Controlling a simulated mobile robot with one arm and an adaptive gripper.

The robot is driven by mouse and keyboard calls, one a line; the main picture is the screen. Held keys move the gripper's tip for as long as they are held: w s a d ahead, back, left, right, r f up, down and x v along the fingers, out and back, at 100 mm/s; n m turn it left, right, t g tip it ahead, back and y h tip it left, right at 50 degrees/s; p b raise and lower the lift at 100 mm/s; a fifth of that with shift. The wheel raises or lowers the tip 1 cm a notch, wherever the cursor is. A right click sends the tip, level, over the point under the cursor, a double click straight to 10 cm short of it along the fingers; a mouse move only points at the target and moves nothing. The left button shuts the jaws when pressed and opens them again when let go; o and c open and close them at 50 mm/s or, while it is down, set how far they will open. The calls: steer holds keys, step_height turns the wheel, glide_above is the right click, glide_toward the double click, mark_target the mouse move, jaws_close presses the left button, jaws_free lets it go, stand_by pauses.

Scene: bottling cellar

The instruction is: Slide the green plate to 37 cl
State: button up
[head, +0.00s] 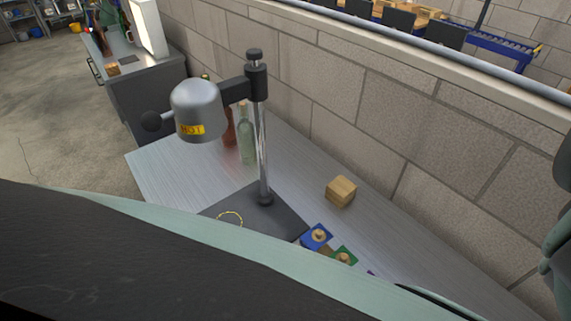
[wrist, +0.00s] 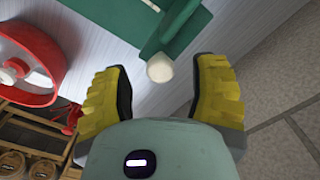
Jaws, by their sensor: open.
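In the wrist view a green plate (wrist: 185,32) lies at the top middle, cut off by the frame edge. A cream rounded knob (wrist: 160,68) stands at its near end. My gripper (wrist: 158,78) is open, with its yellow fingers apart on either side of the knob and no clear contact. In the head view a small green square (head: 345,255) with a wooden knob lies on the bench; I cannot tell whether it is the same piece. No 37 cl mark is readable. My arm hides the near part of the bench in the head view.
A red wheel (wrist: 30,62) and a wooden crate (wrist: 30,145) are at left in the wrist view. On the bench (head: 165,170) stand a heater marked HOT (head: 198,108), a clear bottle (head: 247,140), a wooden block (head: 341,191) and a blue square (head: 316,236). A block wall (head: 450,170) borders the bench.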

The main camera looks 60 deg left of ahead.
steer(key=shift+f, duration=0.65)
steer(key=shift+o, duration=0.5)
jaws_close()
